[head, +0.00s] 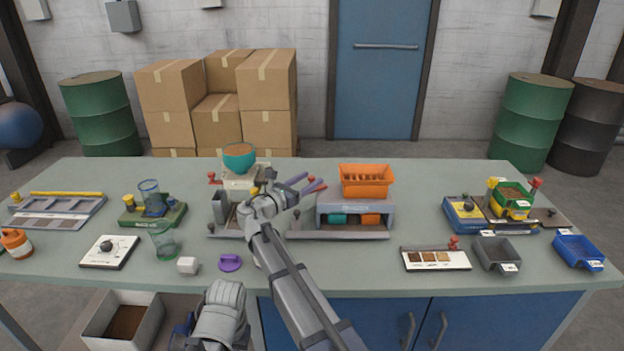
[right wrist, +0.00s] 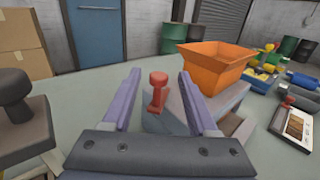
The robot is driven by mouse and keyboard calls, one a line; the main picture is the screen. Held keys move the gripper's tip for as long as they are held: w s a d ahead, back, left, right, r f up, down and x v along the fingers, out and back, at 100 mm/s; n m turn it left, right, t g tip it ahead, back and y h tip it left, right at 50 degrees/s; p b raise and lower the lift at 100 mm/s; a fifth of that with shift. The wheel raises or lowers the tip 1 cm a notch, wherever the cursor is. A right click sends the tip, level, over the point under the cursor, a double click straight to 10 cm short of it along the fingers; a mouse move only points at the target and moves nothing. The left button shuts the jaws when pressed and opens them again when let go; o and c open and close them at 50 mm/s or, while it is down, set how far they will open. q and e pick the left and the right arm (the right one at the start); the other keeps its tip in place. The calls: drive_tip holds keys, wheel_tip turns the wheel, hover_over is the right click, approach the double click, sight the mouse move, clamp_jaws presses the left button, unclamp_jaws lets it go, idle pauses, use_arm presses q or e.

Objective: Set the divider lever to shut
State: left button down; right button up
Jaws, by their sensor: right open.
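A red lever with a round knob (right wrist: 157,79) stands on the grey block beside the orange hopper. In the right wrist view it shows between my two purple fingers; I cannot tell if they touch it. In the head view my arm hides this lever. My right gripper (head: 313,184) is open at the left end of the orange hopper's stand. The orange hopper (head: 366,178) sits on a grey stand (head: 354,211) with teal and orange parts below. Another red lever (head: 213,177) is beside the teal bowl (head: 239,157). No label identifies the divider lever.
A dark knob (right wrist: 14,95) is close on the left in the right wrist view. A sample tray (head: 436,258), a grey bin (head: 497,254) and a blue bin (head: 578,250) stand at the right.

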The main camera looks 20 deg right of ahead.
drive_tip(key=shift+x, duration=0.9)
clamp_jaws()
